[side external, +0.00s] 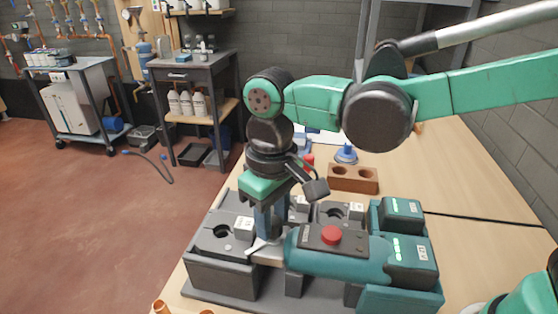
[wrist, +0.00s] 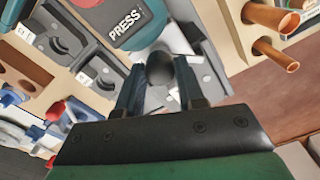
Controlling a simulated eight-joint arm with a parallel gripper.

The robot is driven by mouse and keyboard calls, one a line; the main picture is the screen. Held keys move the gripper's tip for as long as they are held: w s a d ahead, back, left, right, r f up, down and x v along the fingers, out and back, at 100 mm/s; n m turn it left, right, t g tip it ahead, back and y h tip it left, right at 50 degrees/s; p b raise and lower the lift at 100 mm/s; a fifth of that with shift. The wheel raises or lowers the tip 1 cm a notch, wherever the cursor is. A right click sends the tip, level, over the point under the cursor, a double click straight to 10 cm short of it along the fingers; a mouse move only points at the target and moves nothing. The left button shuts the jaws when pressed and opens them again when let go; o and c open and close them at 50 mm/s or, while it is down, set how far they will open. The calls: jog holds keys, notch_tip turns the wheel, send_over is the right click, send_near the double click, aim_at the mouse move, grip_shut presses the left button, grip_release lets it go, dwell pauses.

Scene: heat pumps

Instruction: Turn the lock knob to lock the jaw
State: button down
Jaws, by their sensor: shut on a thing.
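The teal press tool (side external: 350,258) with a red button (side external: 331,235) lies in its grey stand at the front of the bench; its PRESS label end (wrist: 130,22) shows in the wrist view. The silver jaw (side external: 266,254) is at its left end, partly hidden by my gripper. My gripper (side external: 264,236) points down over this jaw end. In the wrist view my gripper (wrist: 159,86) has its two dark blue fingers on either side of the dark round lock knob (wrist: 160,69), shut on it. The knob is hidden in the side view.
Grey jaw holders (side external: 222,240) flank the tool's left end. A battery (side external: 402,213) stands behind the tool. A wooden block with two holes (side external: 353,179) is farther back. Copper pipes (wrist: 274,52) lie close to the jaw end. The right rear bench is mostly clear.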

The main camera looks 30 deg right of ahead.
aim_at(273, 220)
jog(key=shift+m, duration=0.3)
jog(key=c, duration=0.5)
grip_release()
jog(key=shift+c, duration=0.2)
jog(key=shift+r, duration=2.85)
